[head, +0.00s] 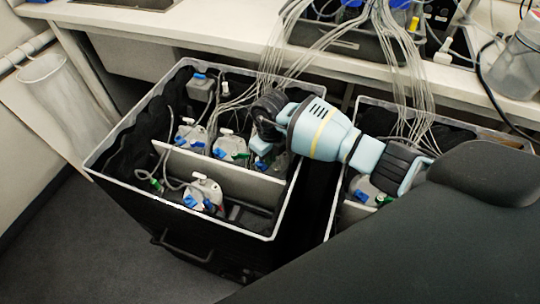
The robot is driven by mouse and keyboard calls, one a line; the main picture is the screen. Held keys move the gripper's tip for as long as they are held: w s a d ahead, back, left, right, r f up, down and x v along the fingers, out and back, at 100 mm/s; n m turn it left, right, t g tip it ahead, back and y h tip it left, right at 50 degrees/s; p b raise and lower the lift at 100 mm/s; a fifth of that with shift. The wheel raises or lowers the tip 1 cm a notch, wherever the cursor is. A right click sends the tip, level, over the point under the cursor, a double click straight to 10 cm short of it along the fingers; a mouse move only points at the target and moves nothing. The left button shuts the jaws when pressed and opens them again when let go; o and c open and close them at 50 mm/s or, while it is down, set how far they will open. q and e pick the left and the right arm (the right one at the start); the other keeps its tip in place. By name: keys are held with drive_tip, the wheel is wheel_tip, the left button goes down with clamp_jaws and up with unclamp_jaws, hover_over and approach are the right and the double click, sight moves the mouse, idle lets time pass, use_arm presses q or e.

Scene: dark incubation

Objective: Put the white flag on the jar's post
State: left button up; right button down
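Jars with pale lids and blue clips stand in the black-lined left box: one at the back left (190,134), one in the middle (230,148) and one in front of the divider (206,192). My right arm reaches in from the right over this box. My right gripper (261,148) points down just right of the middle jar. Its fingertips are small and partly hidden, so I cannot tell whether it is open or holds anything. I cannot make out the white flag or a distinct post. My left gripper is out of view.
The left box has a raised white rim (185,205) and an inner divider (228,178). A second box on the right holds another jar (364,190), partly behind my arm. Grey cables (305,42) hang from the white bench (215,30) into both boxes.

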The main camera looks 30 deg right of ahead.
drive_tip(key=c, duration=1.5)
unclamp_jaws()
drive_tip(key=shift+c, duration=0.2)
drive_tip(key=shift+d, duration=0.15)
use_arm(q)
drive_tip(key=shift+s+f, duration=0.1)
use_arm(e)
drive_tip(key=shift+w+d, duration=0.1)
drive_tip(key=shift+r, duration=0.4)
wheel_tip(320, 180, up, 6)
drive_tip(key=shift+f+p, duration=0.25)
drive_tip(key=shift+p, duration=0.1)
drive_tip(key=shift+a+r, duration=0.3)
drive_tip(key=shift+r, duration=0.3)
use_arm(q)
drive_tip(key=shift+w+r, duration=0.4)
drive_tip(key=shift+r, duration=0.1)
use_arm(e)
drive_tip(key=shift+a+r, duration=0.15)
drive_tip(key=shift+r, duration=0.15)
